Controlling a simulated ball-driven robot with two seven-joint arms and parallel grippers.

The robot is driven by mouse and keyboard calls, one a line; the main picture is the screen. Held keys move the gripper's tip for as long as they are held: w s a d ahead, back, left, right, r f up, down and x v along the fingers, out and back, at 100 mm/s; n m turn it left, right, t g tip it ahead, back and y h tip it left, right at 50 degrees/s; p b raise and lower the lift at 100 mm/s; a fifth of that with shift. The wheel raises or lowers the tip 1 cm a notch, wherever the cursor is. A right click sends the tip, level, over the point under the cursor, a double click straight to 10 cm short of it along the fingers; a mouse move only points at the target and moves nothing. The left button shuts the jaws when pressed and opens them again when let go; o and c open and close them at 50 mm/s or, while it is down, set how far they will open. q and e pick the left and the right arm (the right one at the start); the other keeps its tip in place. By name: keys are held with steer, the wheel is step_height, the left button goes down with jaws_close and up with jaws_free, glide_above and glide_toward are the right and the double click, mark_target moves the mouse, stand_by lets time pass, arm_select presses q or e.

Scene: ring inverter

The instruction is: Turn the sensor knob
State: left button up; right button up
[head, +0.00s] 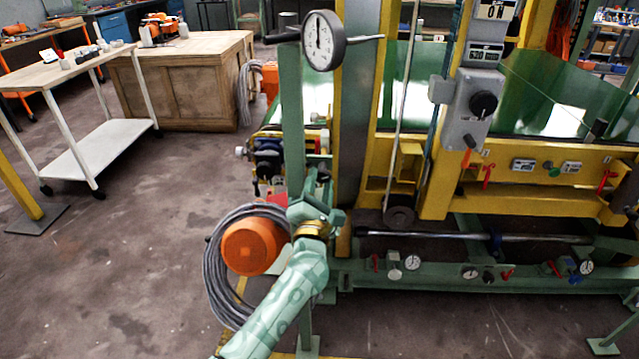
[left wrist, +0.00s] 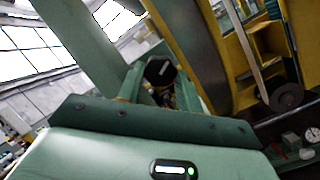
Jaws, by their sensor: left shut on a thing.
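My left gripper (head: 318,182) reaches up from the bottom of the head view to the left of the machine's grey and yellow post. In the left wrist view, a dark faceted knob (left wrist: 159,71) sits at the far end of my left gripper (left wrist: 158,88), between its green fingers. The gripper is shut on this knob, which I take to be the sensor knob. In the head view the gripper and wrist hide the knob. My right gripper is in neither view.
A dial gauge (head: 323,40) stands above the gripper. A grey control box (head: 470,108) with a black knob is on the yellow post at right. An orange drum (head: 254,246) and coiled grey hose (head: 217,275) are beside my forearm. The floor (head: 120,260) at left is clear.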

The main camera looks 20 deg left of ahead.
arm_select(q)
steer(key=shift+r+m+p, duration=0.2)
steer(key=shift+m+p, duration=0.4)
steer(key=shift+m, duration=0.3)
steer(key=shift+m+p, duration=0.35)
steer(key=shift+m, duration=0.05)
steer(key=m+p, duration=0.1)
steer(key=m, duration=0.1)
steer(key=shift+m+p, duration=0.4)
steer(key=m+p, duration=0.1)
steer(key=m, duration=0.2)
steer(key=shift+p, duration=0.3)
steer(key=shift+f+m+g+h+p, duration=0.15)
steer(key=shift+m+g+h+p, duration=0.2)
steer(key=shift+m, duration=0.35)
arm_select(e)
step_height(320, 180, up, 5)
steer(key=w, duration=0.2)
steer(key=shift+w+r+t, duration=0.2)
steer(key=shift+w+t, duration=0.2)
arm_select(q)
steer(key=o, duration=0.7)
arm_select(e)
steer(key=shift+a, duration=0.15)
